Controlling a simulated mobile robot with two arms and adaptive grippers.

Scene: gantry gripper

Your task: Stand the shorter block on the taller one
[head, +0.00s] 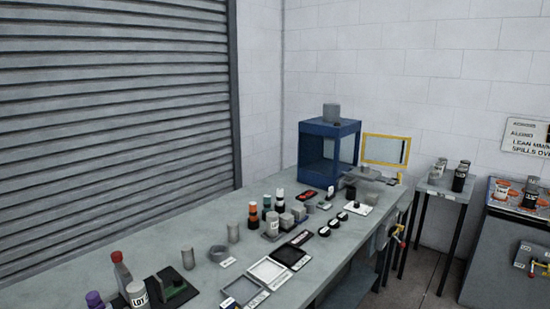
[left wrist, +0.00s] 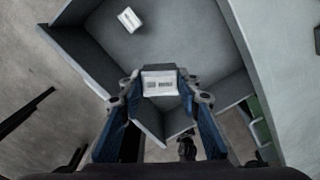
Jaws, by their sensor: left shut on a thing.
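In the left wrist view my left gripper (left wrist: 160,93) has its two blue fingers closed on a block (left wrist: 160,82) with a white, printed face turned to the camera. A second small block (left wrist: 130,19), also white-faced, stands farther off on the grey floor of a walled tray (left wrist: 215,45), apart from the held one. The held block is over the tray's near corner. I cannot tell from this angle which block is shorter. Neither gripper shows in the head view, and I cannot make out the two blocks there.
The tray's walls (left wrist: 72,62) rise around the second block. In the head view a long grey workbench (head: 140,262) holds bottles, cylinders and small trays. A blue open-fronted cabinet (head: 318,160) stands at its far end. A small side table (head: 437,187) is to the right.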

